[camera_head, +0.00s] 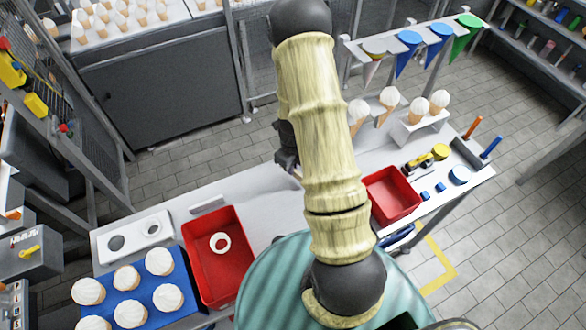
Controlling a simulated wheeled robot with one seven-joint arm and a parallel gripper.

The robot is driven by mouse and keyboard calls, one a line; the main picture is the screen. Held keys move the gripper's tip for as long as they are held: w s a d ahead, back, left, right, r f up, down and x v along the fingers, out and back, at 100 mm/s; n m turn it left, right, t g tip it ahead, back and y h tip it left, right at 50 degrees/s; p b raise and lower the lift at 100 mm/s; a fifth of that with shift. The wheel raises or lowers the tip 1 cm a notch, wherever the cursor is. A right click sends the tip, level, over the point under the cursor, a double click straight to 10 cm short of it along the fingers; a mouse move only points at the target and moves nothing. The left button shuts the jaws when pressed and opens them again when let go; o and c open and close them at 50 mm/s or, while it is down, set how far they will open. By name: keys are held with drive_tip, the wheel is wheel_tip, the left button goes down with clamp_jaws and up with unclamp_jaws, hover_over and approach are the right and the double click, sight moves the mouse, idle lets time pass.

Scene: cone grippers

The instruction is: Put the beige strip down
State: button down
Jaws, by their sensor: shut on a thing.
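My gripper (289,164) is dark and partly hidden behind my pale, ribbed arm, above the middle of the white table (255,205). It is shut on the beige strip (297,174). Only a small pale bit of the strip shows at the jaws, beside the arm. The rest of it is hidden, and I cannot tell its height above the table.
A red bin (237,284) holding a white ring stands left, next to a blue tray (148,297) of cones. Another red bin (394,196) stands right of my arm. Cones in a white holder (418,130) and hanging coloured cones (408,50) stand behind. Bare table lies left of my gripper.

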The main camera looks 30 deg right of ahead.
drive_tip(key=shift+f, duration=1.1)
drive_tip(key=shift+f, duration=0.2)
drive_tip(key=c, duration=1.5)
unclamp_jaws()
drive_tip(key=shift+r, duration=0.1)
wheel_tip(320, 180, up, 12)
drive_tip(key=b, duration=0.2)
drive_tip(key=shift+r, duration=0.15)
